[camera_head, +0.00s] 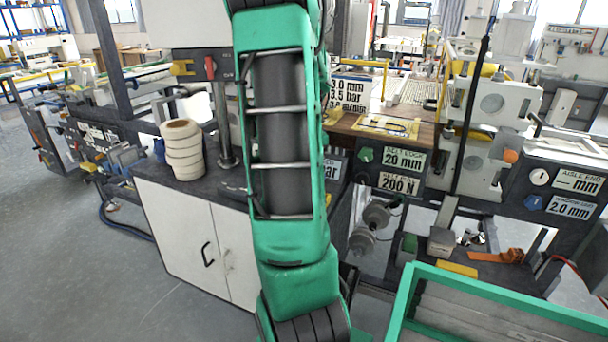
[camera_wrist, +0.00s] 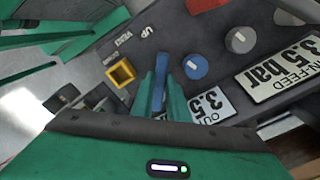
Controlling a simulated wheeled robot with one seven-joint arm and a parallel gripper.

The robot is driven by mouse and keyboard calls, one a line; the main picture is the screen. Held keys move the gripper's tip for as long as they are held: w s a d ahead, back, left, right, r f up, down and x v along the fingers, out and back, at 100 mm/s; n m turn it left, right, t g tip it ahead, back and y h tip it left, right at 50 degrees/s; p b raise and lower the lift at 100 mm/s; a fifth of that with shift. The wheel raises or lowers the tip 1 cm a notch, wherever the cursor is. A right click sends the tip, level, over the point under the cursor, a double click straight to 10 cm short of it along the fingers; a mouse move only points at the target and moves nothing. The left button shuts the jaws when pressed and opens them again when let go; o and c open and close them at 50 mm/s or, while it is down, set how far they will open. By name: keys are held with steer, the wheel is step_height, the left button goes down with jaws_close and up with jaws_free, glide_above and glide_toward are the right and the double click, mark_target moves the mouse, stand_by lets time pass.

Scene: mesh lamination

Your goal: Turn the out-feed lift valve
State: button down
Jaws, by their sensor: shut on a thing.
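In the wrist view, my gripper (camera_wrist: 160,88) has its two green fingers closed on either side of a narrow blue lever (camera_wrist: 161,68) on a dark panel. The lever stands beside the printed words UP and VENT, and I take it as the out-feed lift valve's handle. Its lower part is hidden between the fingers. In the head view my own green arm covers the gripper and the valve.
A yellow square fitting (camera_wrist: 121,73) sits left of the lever. A blue knob (camera_wrist: 195,67) by the OUT 3.5 plate and a grey knob (camera_wrist: 240,40) by the IN-FEED 3.5 bar plate sit to the right. A white cabinet (camera_head: 188,232) carries stacked rolls (camera_head: 183,150).

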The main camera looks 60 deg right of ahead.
steer(key=shift+w+a, duration=0.2)
steer(key=shift+w, duration=0.1)
steer(key=c, duration=1.7)
jaws_free()
steer(key=shift+s, duration=0.1)
steer(key=shift+d, duration=0.1)
step_height(320, 180, up, 11)
steer(key=shift+f, duration=0.1)
steer(key=a+f+n, duration=0.2)
steer(key=a+n, duration=0.5)
steer(key=a, duration=0.6)
steer(key=a+f+n, duration=0.2)
steer(key=a+n, duration=0.4)
steer(key=a, duration=0.6)
steer(key=s+a+f+n, duration=0.1)
steer(key=a+n, duration=0.1)
steer(key=s+a+f+n, duration=0.1)
steer(key=s+a+n, duration=0.1)
steer(key=s+a+f+n, duration=0.1)
steer(key=a+n, duration=0.1)
steer(key=a, duration=0.1)
steer(key=shift+s+f, duration=0.3)
steer(key=shift+f, duration=0.05)
